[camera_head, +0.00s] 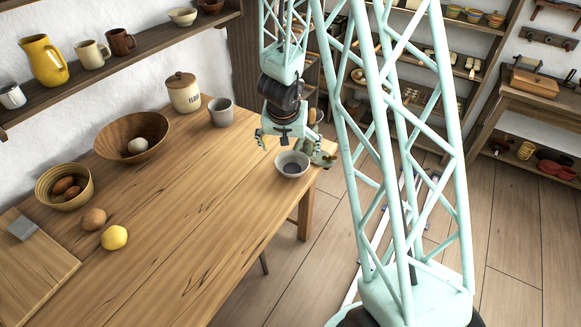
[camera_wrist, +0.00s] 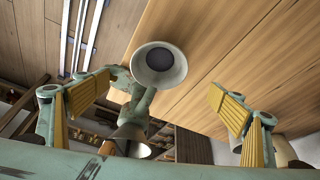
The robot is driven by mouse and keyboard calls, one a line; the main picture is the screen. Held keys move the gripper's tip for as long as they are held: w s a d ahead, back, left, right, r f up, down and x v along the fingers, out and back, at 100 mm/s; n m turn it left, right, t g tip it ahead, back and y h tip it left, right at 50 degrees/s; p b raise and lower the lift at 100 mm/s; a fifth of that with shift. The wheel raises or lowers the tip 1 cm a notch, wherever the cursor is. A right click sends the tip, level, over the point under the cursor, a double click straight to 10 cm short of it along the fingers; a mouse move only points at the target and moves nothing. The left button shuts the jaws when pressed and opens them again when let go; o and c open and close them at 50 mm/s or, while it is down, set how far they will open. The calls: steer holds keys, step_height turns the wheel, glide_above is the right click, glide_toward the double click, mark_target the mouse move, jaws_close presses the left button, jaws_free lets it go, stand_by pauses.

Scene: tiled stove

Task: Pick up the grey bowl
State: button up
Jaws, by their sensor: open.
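The grey bowl (camera_head: 292,170) stands upright near the far right edge of the wooden table in the head view. It also shows in the wrist view (camera_wrist: 160,66), with its pale rim and dark inside facing the camera. My gripper (camera_head: 285,142) is just above and behind the bowl, slightly to its left. In the wrist view my gripper (camera_wrist: 162,84) is open, with its yellow-padded fingers wide apart. The bowl appears between them, nearer the left finger, and nothing is held.
A grey cup (camera_head: 221,112) and a lidded canister (camera_head: 183,94) stand to the left. A wooden bowl (camera_head: 112,133), a lemon (camera_head: 114,237) and a board are farther left.

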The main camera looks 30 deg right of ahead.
steer(key=shift+f, duration=0.1)
stand_by(0.3)
steer(key=b, duration=0.4)
glide_toward(293, 167)
steer(key=shift+w+f, duration=0.15)
steer(key=shift+f, duration=0.2)
stand_by(0.5)
steer(key=shift+b+x, duration=1.7)
steer(key=shift+x, duration=0.9)
steer(key=shift+c, duration=0.4)
steer(key=c, duration=0.9)
steer(key=shift+r+p, duration=0.35)
steer(key=shift+r, duration=0.1)
